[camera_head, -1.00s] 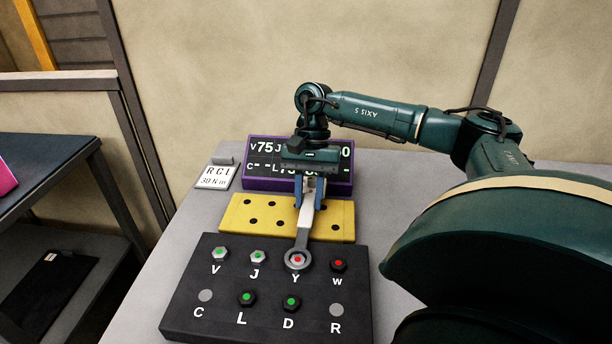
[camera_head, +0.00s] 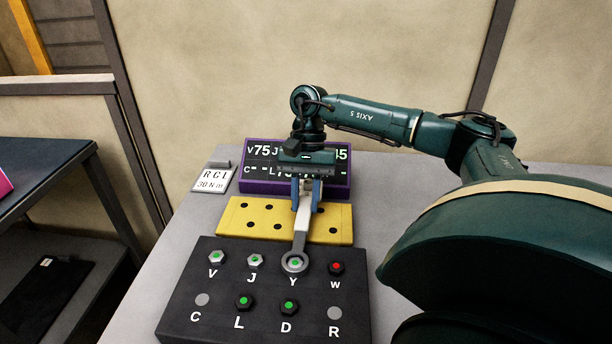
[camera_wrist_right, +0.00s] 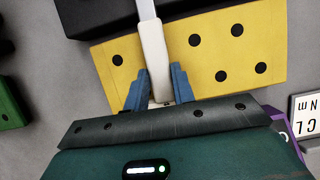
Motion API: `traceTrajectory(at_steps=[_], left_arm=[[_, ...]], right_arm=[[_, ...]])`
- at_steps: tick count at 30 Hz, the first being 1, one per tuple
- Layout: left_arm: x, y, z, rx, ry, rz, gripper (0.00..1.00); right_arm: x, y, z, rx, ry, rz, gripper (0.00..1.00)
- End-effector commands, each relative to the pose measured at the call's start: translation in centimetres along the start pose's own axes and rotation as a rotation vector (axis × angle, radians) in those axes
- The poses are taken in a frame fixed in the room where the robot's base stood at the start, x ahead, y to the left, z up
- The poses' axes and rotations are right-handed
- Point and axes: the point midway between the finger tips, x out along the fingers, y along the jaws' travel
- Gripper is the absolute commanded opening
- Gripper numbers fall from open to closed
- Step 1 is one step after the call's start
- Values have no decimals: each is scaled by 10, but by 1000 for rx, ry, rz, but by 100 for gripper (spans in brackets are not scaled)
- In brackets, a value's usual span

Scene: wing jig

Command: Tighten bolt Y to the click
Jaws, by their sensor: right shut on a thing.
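Bolt Y (camera_head: 295,263) sits in the top row of the black bolt block (camera_head: 227,327), and its light is green. The ring end of the wrench (camera_head: 300,240) is around bolt Y. My right gripper (camera_head: 306,200) is shut on the wrench's pale handle, above the yellow plate. In the right wrist view my right gripper (camera_wrist_right: 160,95) has its blue fingers on both sides of the wrench handle (camera_wrist_right: 154,55). My left gripper is not in view.
Bolts V (camera_head: 216,257), J (camera_head: 255,260), L and D show green; bolt W (camera_head: 336,267) shows red. C and R are plain grey discs. A yellow plate with holes (camera_head: 233,218) lies behind the block.

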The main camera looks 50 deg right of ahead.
Motion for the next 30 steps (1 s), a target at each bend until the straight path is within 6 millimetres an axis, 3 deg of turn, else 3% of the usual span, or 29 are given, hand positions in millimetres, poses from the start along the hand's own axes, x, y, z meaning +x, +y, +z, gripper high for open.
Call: traceTrajectory(at_steps=[30], left_arm=[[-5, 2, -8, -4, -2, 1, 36]], right_arm=[[-18, 0, 8, -1, 1, -2, 0]])
